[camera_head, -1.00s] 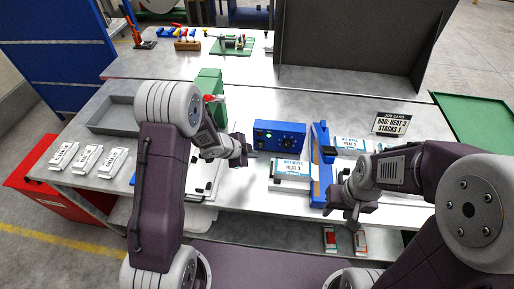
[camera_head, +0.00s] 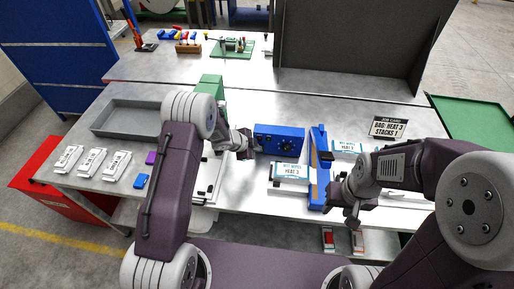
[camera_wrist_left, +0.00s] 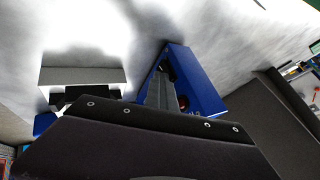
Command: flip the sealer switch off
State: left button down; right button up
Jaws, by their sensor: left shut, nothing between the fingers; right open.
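The blue control box (camera_head: 293,134) stands on the bench in the middle of the head view, with a dark dial on its front. No green light shows on it. My left gripper (camera_head: 252,152) is shut and empty, at the lower left corner of the box's front. I cannot make out the switch or whether the gripper touches it. The left wrist view shows a blue housing (camera_wrist_left: 203,85) close beyond my dark gripper body, with a small reddish round part on it. My right gripper (camera_head: 352,212) is open and empty near the bench's front edge.
A blue upright frame (camera_head: 318,180) stands right of the box. A labelled white pack (camera_head: 290,171) lies before it. A grey tray (camera_head: 125,118), several white packs (camera_head: 92,162) and a job card (camera_head: 388,127) are on the bench. A green block (camera_head: 211,84) stands behind my left arm.

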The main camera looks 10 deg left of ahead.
pick_arm(q)
jog(key=shift+r, duration=0.2)
jog(key=shift+w+r+p, duration=0.1)
jog(key=shift+r+p, duration=0.65)
jog(key=shift+p, duration=0.2)
jog(key=shift+f, duration=0.1)
